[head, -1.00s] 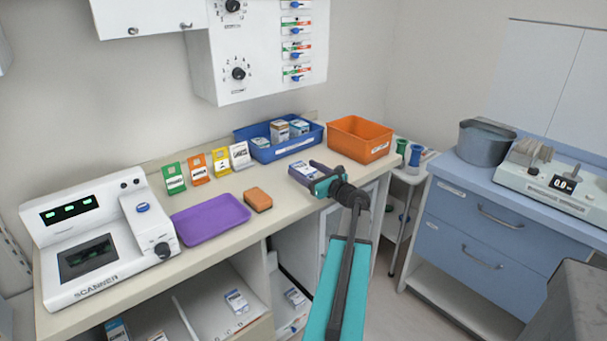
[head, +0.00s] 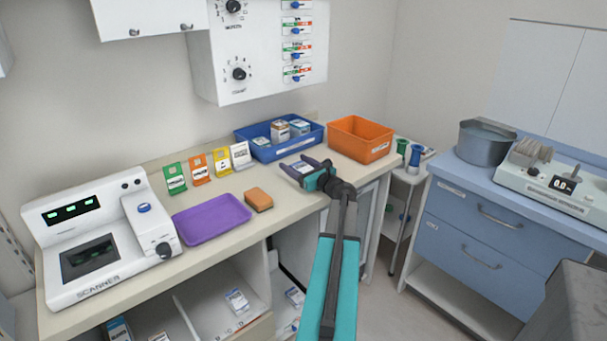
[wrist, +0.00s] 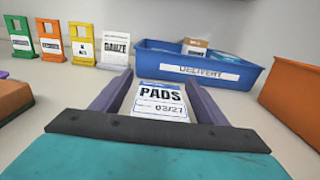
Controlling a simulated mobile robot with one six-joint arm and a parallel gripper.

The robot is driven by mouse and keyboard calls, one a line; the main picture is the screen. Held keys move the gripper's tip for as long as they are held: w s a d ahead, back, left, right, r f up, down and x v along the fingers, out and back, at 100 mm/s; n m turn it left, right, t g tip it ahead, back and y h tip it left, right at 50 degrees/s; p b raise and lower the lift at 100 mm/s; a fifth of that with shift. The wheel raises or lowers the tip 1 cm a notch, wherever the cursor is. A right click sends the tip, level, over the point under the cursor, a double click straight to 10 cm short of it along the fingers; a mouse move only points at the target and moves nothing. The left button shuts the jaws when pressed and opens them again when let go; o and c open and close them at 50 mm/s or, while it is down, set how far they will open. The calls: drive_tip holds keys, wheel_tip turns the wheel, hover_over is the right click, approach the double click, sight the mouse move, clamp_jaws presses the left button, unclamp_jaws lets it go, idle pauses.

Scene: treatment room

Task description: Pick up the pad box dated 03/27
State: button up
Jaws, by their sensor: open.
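The pad box (wrist: 160,100) lies on the counter in the wrist view, with its label reading "PADS" and "03/27" facing up. In the head view the pad box (head: 302,167) is partly covered by my gripper (head: 306,168). My gripper is open, and in the wrist view its two purple-grey fingers (wrist: 159,92) reach along both sides of the box. Whether the fingers touch the box I cannot tell. The near end of the box is hidden behind the dark gripper bar.
A blue bin (head: 262,150) labelled "DELIVERY" holds several boxes behind the pad box. An orange bin (head: 352,151) stands to the right. An orange sponge-like block (head: 258,200), a purple tray (head: 211,219) and the scanner (head: 98,240) are to the left, with coloured card stands (head: 199,168) behind.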

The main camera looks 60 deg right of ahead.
idle(0.3)
drive_tip(key=c, duration=1.2)
drive_tip(key=shift+o, duration=0.2)
drive_tip(key=shift+r, duration=0.15)
drive_tip(key=shift+r, duration=1.65)
drive_tip(key=s+a, duration=0.3)
drive_tip(key=s+a+r+b, duration=0.1)
drive_tip(key=s+a, duration=0.3)
drive_tip(key=s+a+b, duration=0.1)
drive_tip(key=s+a, duration=0.3)
drive_tip(key=shift+s+a+r, duration=0.1)
drive_tip(key=shift+a+r, duration=0.1)
drive_tip(key=shift+a, duration=0.05)
